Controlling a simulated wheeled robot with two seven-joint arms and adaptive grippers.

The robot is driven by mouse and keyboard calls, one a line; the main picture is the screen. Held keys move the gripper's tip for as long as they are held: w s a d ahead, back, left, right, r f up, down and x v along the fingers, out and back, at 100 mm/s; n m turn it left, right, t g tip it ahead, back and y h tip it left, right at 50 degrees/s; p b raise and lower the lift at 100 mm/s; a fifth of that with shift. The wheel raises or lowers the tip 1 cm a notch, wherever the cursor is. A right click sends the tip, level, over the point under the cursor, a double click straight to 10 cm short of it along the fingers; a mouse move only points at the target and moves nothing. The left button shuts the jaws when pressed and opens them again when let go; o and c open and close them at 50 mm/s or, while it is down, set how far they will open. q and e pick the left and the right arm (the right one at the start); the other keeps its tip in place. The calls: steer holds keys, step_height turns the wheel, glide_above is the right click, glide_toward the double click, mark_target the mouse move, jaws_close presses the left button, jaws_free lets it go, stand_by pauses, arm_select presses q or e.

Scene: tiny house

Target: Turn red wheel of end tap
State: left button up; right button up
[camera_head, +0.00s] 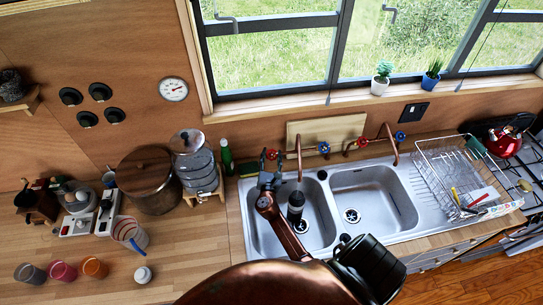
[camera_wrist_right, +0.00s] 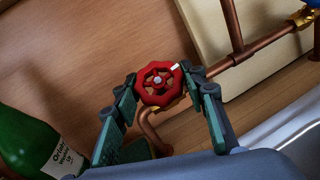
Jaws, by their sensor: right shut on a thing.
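The red wheel of the end tap (camera_head: 271,154) is at the left end of the copper pipework behind the sink. In the right wrist view this red wheel (camera_wrist_right: 158,84) faces the camera, with a white mark on its upper right rim. My right gripper (camera_head: 268,168) reaches over the left basin to it. In the right wrist view the fingers of my right gripper (camera_wrist_right: 161,88) are on either side of the wheel, shut on its rim. My left gripper is not in view.
A green bottle (camera_head: 226,157) stands close left of the wheel. A blue wheel (camera_head: 324,148) and another red wheel (camera_head: 362,142) are to the right. The copper spout (camera_head: 299,158) rises beside my gripper. A cutting board (camera_head: 328,130) leans on the wall behind.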

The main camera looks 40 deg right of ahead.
mark_target(271, 158)
steer(key=shift+m+g+h, duration=0.6)
steer(key=shift+m+g, duration=0.3)
steer(key=shift+m, duration=0.2)
steer(key=o, duration=1.2)
steer(key=v, duration=0.6)
steer(key=shift+s+a, duration=0.2)
steer(key=shift+a, duration=0.1)
steer(key=shift+s+a, duration=0.25)
steer(key=shift+a, duration=0.1)
steer(key=shift+r, duration=0.1)
